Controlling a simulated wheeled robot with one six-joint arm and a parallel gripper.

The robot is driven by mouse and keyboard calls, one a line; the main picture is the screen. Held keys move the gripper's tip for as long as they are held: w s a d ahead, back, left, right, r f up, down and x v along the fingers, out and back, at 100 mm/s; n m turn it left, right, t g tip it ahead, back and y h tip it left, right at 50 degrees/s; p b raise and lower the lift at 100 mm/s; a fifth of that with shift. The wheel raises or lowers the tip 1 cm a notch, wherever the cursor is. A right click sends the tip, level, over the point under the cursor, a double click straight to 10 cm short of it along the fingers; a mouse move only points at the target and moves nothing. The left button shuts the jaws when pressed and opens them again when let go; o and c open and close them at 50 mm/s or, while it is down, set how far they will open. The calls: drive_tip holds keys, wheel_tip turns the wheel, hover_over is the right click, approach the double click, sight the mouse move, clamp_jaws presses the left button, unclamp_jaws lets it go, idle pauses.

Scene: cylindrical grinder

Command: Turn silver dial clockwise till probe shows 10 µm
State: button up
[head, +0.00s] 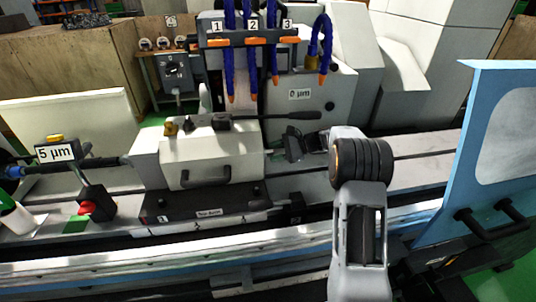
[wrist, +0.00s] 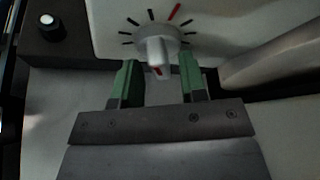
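In the wrist view the silver dial (wrist: 157,48) is a round knob with a raised grip on a pale panel, ringed by black ticks and one red tick at upper right. A small red mark shows at the grip's lower end. My gripper (wrist: 158,68) has its green fingers apart on either side of the grip, with gaps visible; it is open. The probe display (head: 55,153) at left in the head view reads 5 µm. I cannot make out the dial in the head view.
In the head view a white housing (head: 210,157) with a handle stands left of my arm. A red button (head: 87,208) sits front left. A blue door (head: 477,170) stands at right.

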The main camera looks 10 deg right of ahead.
drive_tip(key=p+v, duration=0.1)
drive_tip(key=v, duration=0.5)
drive_tip(key=shift+d+p, duration=0.25)
drive_tip(key=shift+p, duration=0.1)
drive_tip(key=shift+a+r, duration=0.1)
idle(0.4)
